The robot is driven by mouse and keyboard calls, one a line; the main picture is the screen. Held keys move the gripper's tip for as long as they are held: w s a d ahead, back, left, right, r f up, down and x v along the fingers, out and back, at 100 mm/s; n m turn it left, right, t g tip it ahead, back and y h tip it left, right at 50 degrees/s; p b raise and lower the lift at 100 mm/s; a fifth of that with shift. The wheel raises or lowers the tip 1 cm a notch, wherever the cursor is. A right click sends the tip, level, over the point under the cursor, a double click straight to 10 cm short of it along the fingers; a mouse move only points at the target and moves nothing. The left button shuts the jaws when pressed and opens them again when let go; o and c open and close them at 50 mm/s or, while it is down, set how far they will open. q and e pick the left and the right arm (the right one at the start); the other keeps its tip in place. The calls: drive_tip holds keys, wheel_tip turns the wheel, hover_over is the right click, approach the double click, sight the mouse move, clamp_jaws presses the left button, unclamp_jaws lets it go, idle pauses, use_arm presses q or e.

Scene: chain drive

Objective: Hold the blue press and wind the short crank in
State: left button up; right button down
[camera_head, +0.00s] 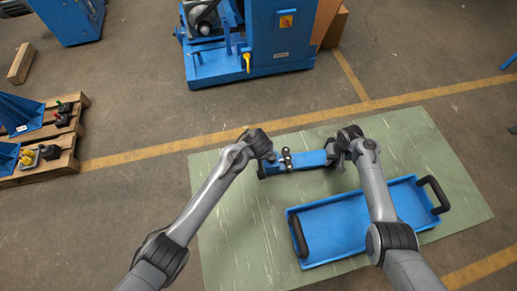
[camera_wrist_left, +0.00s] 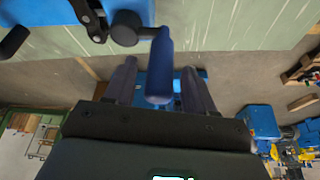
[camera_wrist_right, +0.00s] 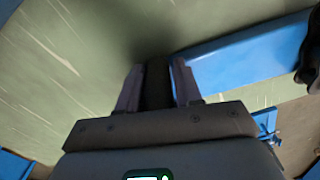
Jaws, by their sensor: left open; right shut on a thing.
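The blue press (camera_head: 308,159) lies on the green mat, with dark round parts (camera_head: 286,158) on top near its left end. My right gripper (camera_head: 333,151) is at its right end. In the right wrist view its fingers are shut on a dark bar (camera_wrist_right: 158,85), which looks like the press's handle. My left gripper (camera_head: 271,157) is at the press's left end. In the left wrist view its open fingers stand on either side of the blue crank grip (camera_wrist_left: 161,68). A dark crank arm (camera_wrist_left: 126,28) joins the grip; contact with the fingers cannot be told.
A blue tray (camera_head: 294,212) with black handles lies on the green mat (camera_head: 222,230) in front of the press. A blue machine (camera_head: 279,40) stands behind. A wooden pallet (camera_head: 68,163) with blue parts and small coloured fittings is at the left.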

use_arm(q)
drive_tip(key=shift+w+f, duration=0.25)
drive_tip(key=shift+f, duration=0.45)
drive_tip(key=c, duration=1)
